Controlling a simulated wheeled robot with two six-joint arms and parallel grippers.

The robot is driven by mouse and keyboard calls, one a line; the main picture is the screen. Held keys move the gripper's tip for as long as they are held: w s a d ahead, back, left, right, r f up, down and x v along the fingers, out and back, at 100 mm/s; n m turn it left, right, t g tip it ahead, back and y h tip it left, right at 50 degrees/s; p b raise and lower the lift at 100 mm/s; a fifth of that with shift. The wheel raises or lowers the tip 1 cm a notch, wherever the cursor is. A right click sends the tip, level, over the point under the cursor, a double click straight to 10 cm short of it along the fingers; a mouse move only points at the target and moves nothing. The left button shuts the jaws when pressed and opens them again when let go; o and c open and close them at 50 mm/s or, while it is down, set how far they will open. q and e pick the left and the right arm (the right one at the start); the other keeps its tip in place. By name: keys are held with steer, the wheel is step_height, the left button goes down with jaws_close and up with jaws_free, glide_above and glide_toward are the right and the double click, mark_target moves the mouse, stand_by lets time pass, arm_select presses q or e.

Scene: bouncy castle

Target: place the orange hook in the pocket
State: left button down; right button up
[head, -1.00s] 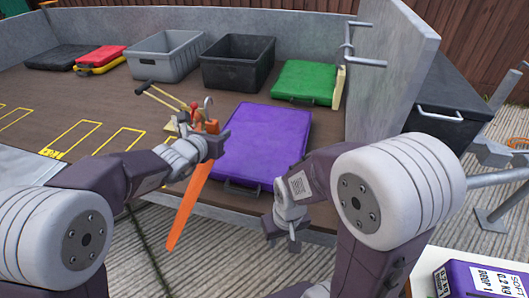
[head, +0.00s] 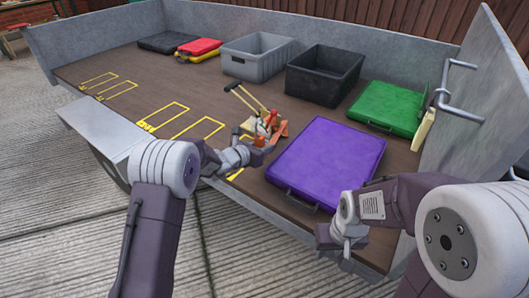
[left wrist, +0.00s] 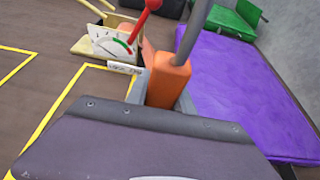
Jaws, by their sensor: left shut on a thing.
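The orange hook shows in the left wrist view as an orange block (left wrist: 168,82) with a grey rod (left wrist: 193,32) rising from it. My left gripper (head: 254,147) is shut on the orange block, its fingers on both sides of it in the left wrist view. In the head view the gripper is over the trailer bed, left of the purple case (head: 328,160). A dial gauge with a red-knobbed lever (left wrist: 112,45) is just beyond the hook. I cannot pick out a pocket for certain. My right gripper (head: 345,252) hangs by the front edge, its finger gap unclear.
Yellow outlines (head: 165,117) mark the brown bed (head: 130,75). A grey crate (head: 257,58), a black crate (head: 324,75) and a green case (head: 386,108) stand behind. A grey upright panel (head: 480,95) with a handle bounds the right. The bed's left middle is free.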

arm_select(q)
steer(key=shift+f+b, duration=1.45)
steer(key=shift+f, duration=0.7)
steer(key=c, duration=1.4)
jaws_free()
steer(key=shift+o, duration=0.2)
steer(key=shift+r, duration=0.1)
steer(key=shift+r+p, duration=0.2)
steer(key=shift+p, duration=0.15)
steer(key=shift+s+a, duration=0.2)
steer(key=shift+s, duration=0.05)
steer(key=v, duration=1.1)
steer(key=shift+s+a, duration=0.1)
steer(key=shift+s, duration=0.05)
